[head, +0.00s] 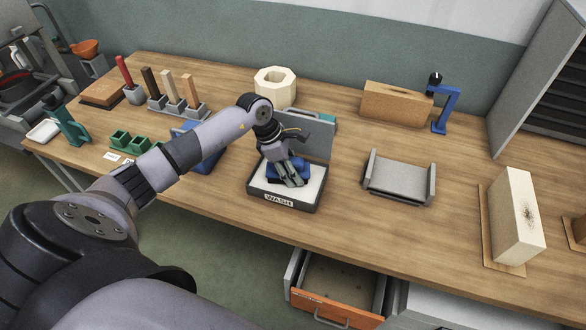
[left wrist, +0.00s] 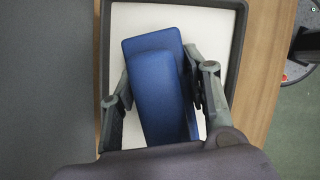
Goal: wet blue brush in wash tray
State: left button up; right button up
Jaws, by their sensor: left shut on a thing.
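The wash tray (head: 313,200) stands near the front edge of the wooden bench, with a dark rim, a pale inside and a WASH label on its front. The blue brush (head: 287,165) is in my left gripper (head: 291,181), over the tray's pale inside. In the left wrist view the blue brush (left wrist: 158,95) lies between the two fingers of my left gripper (left wrist: 160,100), with the tray (left wrist: 230,60) under it. I cannot tell whether the brush touches the tray's bottom. My right gripper is not in view.
A grey panel (head: 305,138) stands right behind the tray. A grey cradle (head: 398,180) is to its right, and a white octagonal ring (head: 275,88) is behind. An open orange-fronted drawer (head: 335,305) juts out below the bench.

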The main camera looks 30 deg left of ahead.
aim_at(299, 161)
pick_arm(q)
jog(key=shift+s+f+b, duration=0.1)
jog(key=shift+b, duration=0.2)
dwell(1.1)
jog(key=shift+r+p, duration=0.65)
jog(key=shift+r, duration=0.5)
jog(key=shift+r+p, duration=1.15)
jog(key=shift+r, duration=1.3)
jog(key=shift+d, duration=0.1)
